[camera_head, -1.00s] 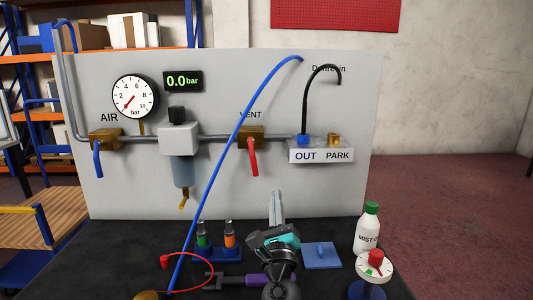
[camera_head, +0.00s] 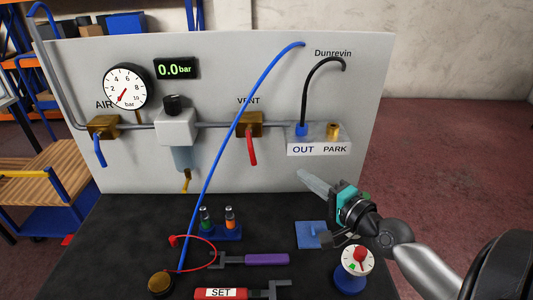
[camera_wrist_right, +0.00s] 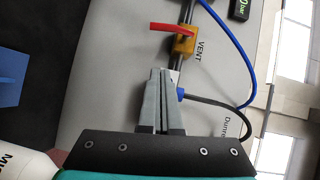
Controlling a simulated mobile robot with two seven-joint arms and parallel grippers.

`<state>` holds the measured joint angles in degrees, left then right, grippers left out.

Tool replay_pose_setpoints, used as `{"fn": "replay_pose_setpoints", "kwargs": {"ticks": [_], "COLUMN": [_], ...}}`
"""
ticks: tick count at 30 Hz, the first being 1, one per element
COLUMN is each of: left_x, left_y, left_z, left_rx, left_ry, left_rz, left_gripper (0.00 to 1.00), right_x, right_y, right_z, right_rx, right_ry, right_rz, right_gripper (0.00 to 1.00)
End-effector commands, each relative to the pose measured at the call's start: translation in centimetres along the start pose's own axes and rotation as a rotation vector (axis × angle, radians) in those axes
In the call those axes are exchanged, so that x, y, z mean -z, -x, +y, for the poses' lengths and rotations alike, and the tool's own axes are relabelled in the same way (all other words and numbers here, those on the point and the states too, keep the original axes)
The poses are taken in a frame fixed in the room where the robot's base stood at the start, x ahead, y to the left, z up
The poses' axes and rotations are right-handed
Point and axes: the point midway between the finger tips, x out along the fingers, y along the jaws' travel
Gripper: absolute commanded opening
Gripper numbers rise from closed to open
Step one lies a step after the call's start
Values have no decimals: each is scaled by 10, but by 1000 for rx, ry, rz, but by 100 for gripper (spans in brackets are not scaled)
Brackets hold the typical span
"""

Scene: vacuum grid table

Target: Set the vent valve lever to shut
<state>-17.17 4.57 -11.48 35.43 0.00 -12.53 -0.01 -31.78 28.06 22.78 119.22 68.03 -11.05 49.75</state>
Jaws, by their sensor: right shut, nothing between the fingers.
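The red vent lever (camera_head: 252,150) hangs down from the brass vent valve (camera_head: 249,124) on the grey panel, across the level pipe. In the right wrist view the lever (camera_wrist_right: 170,28) sticks out to the left of the valve (camera_wrist_right: 184,42). My right gripper (camera_head: 302,175) is shut and empty. It is in front of the panel, below the OUT/PARK block, to the right of the lever and apart from it. Its closed fingers also show in the right wrist view (camera_wrist_right: 160,75). My left gripper is in neither view.
A blue hose (camera_head: 216,138) slants across the panel close to the vent valve. A black hose (camera_head: 306,88) arches above the OUT/PARK block (camera_head: 318,149). The blue air lever (camera_head: 100,150) hangs at left. Bottles, tools and a round dial (camera_head: 357,261) sit on the black table.

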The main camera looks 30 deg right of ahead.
Motion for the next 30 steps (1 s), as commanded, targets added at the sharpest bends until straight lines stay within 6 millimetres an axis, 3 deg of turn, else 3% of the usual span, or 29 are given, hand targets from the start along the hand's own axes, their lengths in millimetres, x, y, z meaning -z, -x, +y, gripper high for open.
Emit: {"fn": "replay_pose_setpoints", "kwargs": {"ticks": [23,30], "left_x": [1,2], "left_y": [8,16], "left_z": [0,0], "left_rx": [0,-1], "left_ry": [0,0], "left_rz": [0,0], "left_gripper": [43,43], "right_x": [1,-22], "right_y": [-96,-118], "right_z": [-1,-1], "right_rx": [5,3], "right_ry": [-6,-6], "right_rz": [3,3], "right_gripper": [0,0]}}
